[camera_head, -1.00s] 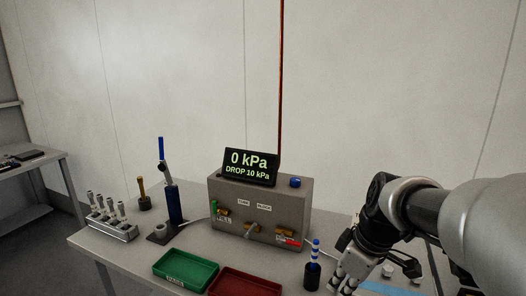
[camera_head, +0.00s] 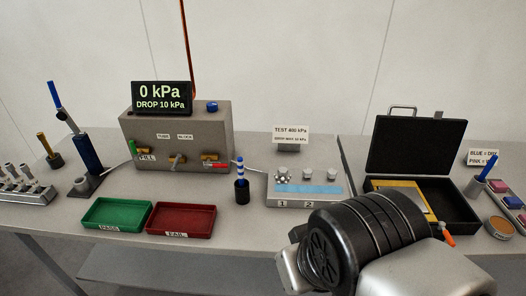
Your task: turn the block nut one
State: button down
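The grey block (camera_head: 294,201) stands on the bench at the middle right, with a light blue strip on top and the numbers 1 and 2 on its front. A silver, knobbly nut (camera_head: 283,175) sits at its left end above the 1. Two smaller round silver fittings, a middle one (camera_head: 307,174) and a right one (camera_head: 332,174), stand along the same row. My arm fills the lower right in front of the block's right part. My gripper's fingers are not visible, so I cannot see whether they hold anything.
A pressure box (camera_head: 178,124) reads 0 kPa. Green (camera_head: 118,213) and red (camera_head: 181,220) trays lie at the front left. A blue-striped tool stands in a black holder (camera_head: 242,190) left of the block. An open black case (camera_head: 415,147) is at the right.

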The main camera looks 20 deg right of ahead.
aim_at(282, 171)
jog(key=i+j+z, duration=0.7)
jog(key=i, duration=0.15)
